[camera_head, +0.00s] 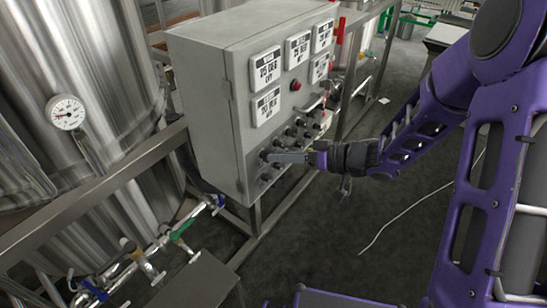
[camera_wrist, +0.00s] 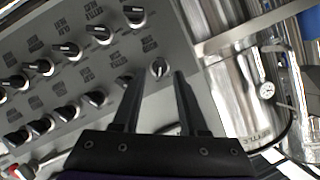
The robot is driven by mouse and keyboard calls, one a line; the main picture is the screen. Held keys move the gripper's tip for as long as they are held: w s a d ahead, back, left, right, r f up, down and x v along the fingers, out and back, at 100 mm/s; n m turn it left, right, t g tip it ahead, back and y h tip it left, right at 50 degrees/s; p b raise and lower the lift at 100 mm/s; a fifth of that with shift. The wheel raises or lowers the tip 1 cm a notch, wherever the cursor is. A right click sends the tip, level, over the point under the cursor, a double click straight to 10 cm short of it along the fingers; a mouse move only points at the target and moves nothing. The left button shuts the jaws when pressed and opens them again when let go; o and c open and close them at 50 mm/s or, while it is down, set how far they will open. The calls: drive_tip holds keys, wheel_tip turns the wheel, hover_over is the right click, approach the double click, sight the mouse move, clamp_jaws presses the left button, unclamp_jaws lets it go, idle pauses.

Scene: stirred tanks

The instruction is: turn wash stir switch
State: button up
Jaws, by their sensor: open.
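A grey control box (camera_head: 205,70) carries rows of black rotary switches (camera_head: 290,131) on its front. The labels are too small to read, so I cannot tell which one is the wash stir switch. My gripper (camera_head: 270,156) is at the lower left part of the panel. In the wrist view my gripper (camera_wrist: 159,78) is open, with one end-of-row switch (camera_wrist: 158,68) showing between and just beyond its fingertips. I cannot tell whether the fingers touch it. Other switches (camera_wrist: 96,95) lie to the left in the wrist view.
A red button (camera_head: 295,85) and several white displays (camera_head: 266,72) are above the switches. A steel tank (camera_head: 90,60) with a round gauge (camera_head: 66,112) stands left of the box. Metal rails (camera_head: 100,190) and valved pipes (camera_head: 180,230) run below. Floor right of the box is mostly clear.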

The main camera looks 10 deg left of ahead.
drive_tip(key=shift+x, duration=1.45)
drive_tip(key=shift+c, duration=0.3)
clamp_jaws()
